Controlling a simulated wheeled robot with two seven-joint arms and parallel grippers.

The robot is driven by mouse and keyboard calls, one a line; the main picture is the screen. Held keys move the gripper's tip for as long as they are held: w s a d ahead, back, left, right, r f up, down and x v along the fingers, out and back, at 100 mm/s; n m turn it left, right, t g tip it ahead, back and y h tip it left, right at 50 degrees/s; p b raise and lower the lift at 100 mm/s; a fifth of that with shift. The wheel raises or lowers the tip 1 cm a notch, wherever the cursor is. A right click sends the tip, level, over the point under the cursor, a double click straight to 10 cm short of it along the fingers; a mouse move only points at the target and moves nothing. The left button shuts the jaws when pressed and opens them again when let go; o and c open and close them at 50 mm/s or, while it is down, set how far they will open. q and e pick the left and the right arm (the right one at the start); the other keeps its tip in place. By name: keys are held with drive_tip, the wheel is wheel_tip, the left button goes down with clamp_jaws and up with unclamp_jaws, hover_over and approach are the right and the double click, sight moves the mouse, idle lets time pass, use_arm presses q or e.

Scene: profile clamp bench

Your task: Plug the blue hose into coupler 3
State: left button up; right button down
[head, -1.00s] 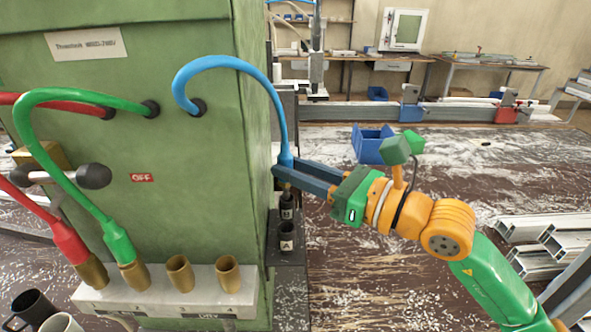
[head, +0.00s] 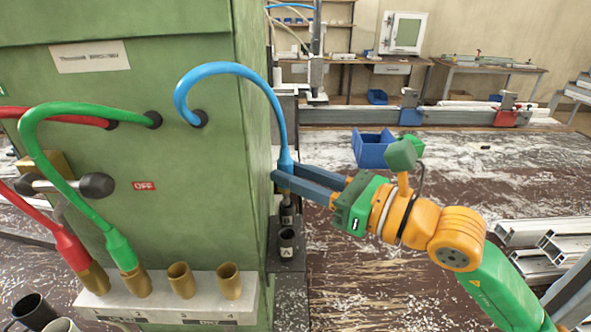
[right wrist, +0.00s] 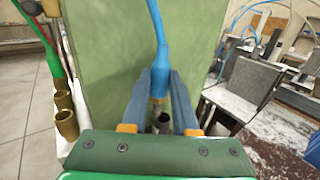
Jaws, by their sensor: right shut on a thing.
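The blue hose (head: 228,70) leaves a hole in the front of the green cabinet, arches over and hangs down at its right side. My right gripper (head: 284,177) is shut on the hose's lower end, which shows between the fingers in the right wrist view (right wrist: 159,75). A brass tip points down there, just above or at a dark holder; I cannot tell whether they touch. Coupler 3 (head: 181,281) is an empty brass socket on the white block, left of my gripper. The empty coupler 4 (head: 229,282) stands beside it. My left gripper is not in view.
The green hose (head: 121,250) and red hose (head: 72,250) sit in the two left couplers. Dark holders marked B (head: 286,217) and A (head: 286,242) stand right of the green cabinet (head: 200,180). A black-knobbed handle (head: 97,186) sticks out in front. A blue bin (head: 372,148) stands behind.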

drive_tip(key=s+b, duration=0.4)
drive_tip(key=s, duration=0.3)
drive_tip(key=shift+s+f, duration=0.1)
drive_tip(key=shift+s, duration=0.05)
drive_tip(key=s+b, duration=1)
drive_tip(key=s, duration=0.2)
drive_tip(key=shift+s, duration=0.25)
idle(1.3)
drive_tip(key=shift+a, duration=0.1)
